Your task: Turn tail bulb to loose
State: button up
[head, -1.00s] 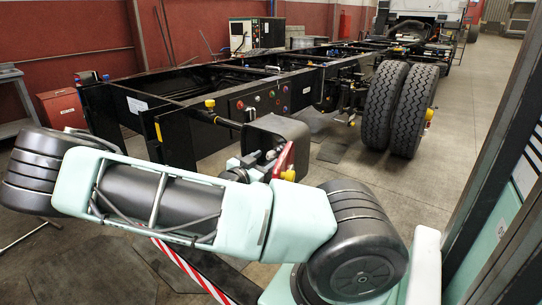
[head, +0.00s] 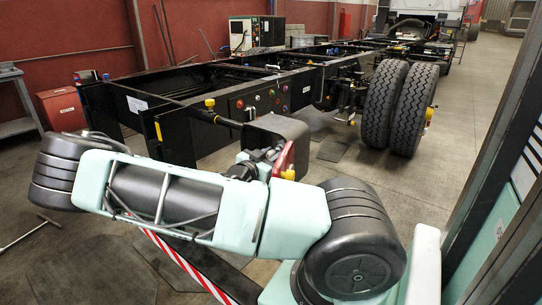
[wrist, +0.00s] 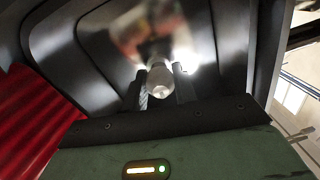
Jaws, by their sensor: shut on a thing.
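The tail bulb (wrist: 160,82) is a small pale, rounded bulb inside the dark tail lamp housing in the wrist view. My gripper (wrist: 160,88) is shut on it, with one dark finger on each side. A blurred bright patch lies behind the bulb, so its socket is not clear. A red lens (wrist: 32,125) shows at the left of the wrist view. In the head view the lamp unit (head: 276,140) is at the rear of the chassis. My arm reaches to it, and the bulb is hidden there.
The black truck chassis (head: 200,92) runs back from the lamp. Twin rear tires (head: 400,108) stand to its right. A red cabinet (head: 63,110) and a grey bench (head: 18,105) are at the left. Open floor (head: 400,185) lies at the right.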

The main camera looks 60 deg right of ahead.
jog(key=n+p, duration=0.2)
jog(key=n, duration=0.3)
jog(key=shift+r, duration=0.1)
jog(key=shift+w+n+g+p, duration=0.1)
jog(key=shift+n+g+p, duration=0.2)
jog(key=shift+n+p, duration=1.35)
jog(key=shift+n+b, duration=0.55)
jog(key=shift+n, duration=0.1)
jog(key=o, duration=1)
jog(key=shift+c, duration=0.2)
jog(key=shift+a, duration=0.1)
jog(key=w+a+b, duration=0.1)
jog(key=a, duration=1.6)
jog(key=shift+w+r, duration=0.2)
